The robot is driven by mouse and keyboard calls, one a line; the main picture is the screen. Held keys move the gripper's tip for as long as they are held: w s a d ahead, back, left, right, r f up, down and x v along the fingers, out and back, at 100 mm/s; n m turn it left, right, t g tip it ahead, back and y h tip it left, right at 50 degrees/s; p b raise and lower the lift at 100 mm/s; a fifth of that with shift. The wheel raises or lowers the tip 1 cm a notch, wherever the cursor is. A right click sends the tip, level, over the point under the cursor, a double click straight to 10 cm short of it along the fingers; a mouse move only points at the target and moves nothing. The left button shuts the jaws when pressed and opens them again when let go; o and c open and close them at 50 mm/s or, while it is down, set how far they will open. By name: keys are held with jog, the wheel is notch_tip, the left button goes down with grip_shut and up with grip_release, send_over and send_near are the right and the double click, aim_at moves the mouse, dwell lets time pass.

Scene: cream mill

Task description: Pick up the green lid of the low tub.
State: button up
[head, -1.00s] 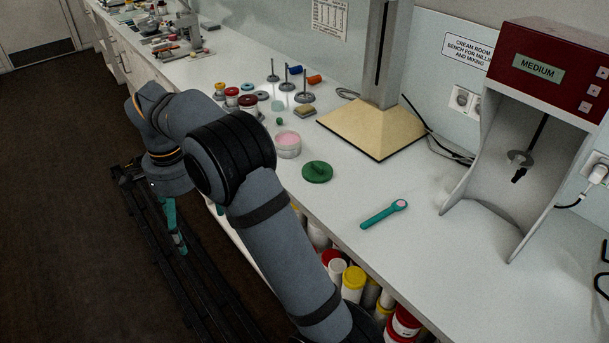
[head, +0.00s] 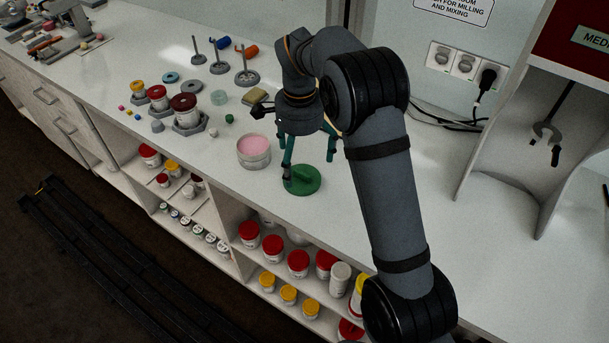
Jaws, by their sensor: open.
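The green lid (head: 309,186) lies flat on the white bench, near its front edge, with a raised grip on top. The low tub (head: 255,160) stands just left of it, uncovered, with pink cream inside. My gripper (head: 309,166) points down over the lid with its teal fingers spread wide. One finger comes down at the lid's left side, in front of part of it; the other is behind and to the right. I cannot tell whether either finger touches the lid. Nothing is held.
Red-lidded and yellow-lidded jars (head: 187,112) stand to the left. Stands with coloured tops (head: 246,66) are behind them. A tan block (head: 256,96) and a small green item (head: 229,118) lie near the tub. Shelves of jars (head: 298,263) sit below the bench edge. A mixer housing (head: 520,120) stands right.

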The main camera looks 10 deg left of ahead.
aim_at(304, 169)
jog(key=f, duration=0.2)
jog(key=d+f, duration=0.1)
jog(key=shift+w+f+p, duration=0.2)
jog(key=shift+f+p, duration=0.1)
jog(key=shift+f, duration=0.1)
jog(key=shift+a+f, duration=0.1)
jog(key=shift+f, duration=0.4)
jog(key=shift+c, duration=0.3)
jog(key=c, duration=0.8)
